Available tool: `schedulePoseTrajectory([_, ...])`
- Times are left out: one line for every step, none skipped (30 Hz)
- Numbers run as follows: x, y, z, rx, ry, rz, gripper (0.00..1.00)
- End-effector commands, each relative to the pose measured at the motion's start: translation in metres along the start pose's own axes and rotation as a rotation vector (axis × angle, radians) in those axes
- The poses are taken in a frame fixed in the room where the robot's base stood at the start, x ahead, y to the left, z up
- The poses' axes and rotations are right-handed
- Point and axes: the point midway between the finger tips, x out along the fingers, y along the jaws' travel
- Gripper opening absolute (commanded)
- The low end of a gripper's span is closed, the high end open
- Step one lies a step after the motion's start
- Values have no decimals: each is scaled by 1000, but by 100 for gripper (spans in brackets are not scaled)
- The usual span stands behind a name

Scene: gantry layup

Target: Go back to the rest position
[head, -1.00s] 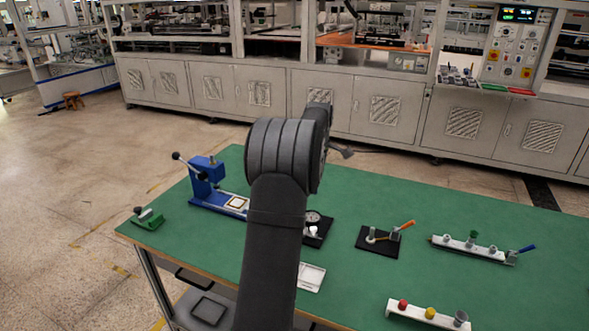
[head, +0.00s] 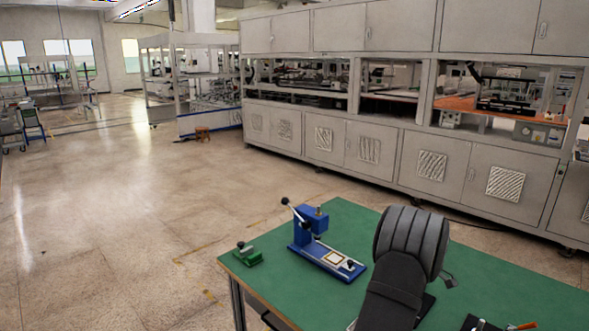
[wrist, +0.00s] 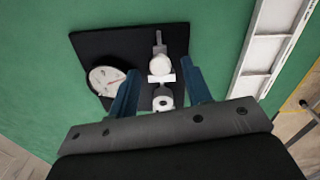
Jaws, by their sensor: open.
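My gripper (wrist: 162,73) shows in the wrist view with its two blue fingers apart. It is open, pointing down over a black plate (wrist: 92,45) on the green table. On the plate are a round white dial (wrist: 106,80) and a small white-and-grey fixture with a round knob (wrist: 160,65). The fixture lies between the fingers in the picture; no contact with them is visible. I cannot tell the height of the fingers above it. In the head view my dark arm is at lower right and the gripper is hidden behind it.
A white tray (wrist: 268,48) lies right of the plate in the wrist view. In the head view, a blue lever press (head: 312,232) and a small green fixture (head: 248,256) stand on the green table (head: 355,218). An orange-handled tool (head: 522,326) is at lower right. Grey cabinets stand behind.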

Motion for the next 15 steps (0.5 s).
schedulePoseTrajectory([4,0,0,0,0,-1,45])
schedulePoseTrajectory([6,0,0,0,0,-1,45])
schedulePoseTrajectory([9,0,0,0,0,-1,45])
schedulePoseTrajectory([9,0,0,0,0,0,45])
schedulePoseTrajectory([9,0,-2,-1,0,1,45])
schedulePoseTrajectory([8,1,-3,-1,0,1,45])
schedulePoseTrajectory([8,1,-4,-1,0,1,45])
schedulePoseTrajectory([8,1,-4,0,0,1,45])
schedulePoseTrajectory([8,1,-4,0,0,1,45])
schedulePoseTrajectory([8,1,-4,0,0,0,45])
schedulePoseTrajectory([8,1,-4,0,0,1,45])
schedulePoseTrajectory([8,1,-4,0,0,0,45])
schedulePoseTrajectory([8,1,-4,0,0,0,45])
schedulePoseTrajectory([8,1,-4,0,0,0,45])
schedulePoseTrajectory([8,1,-3,0,0,1,45])
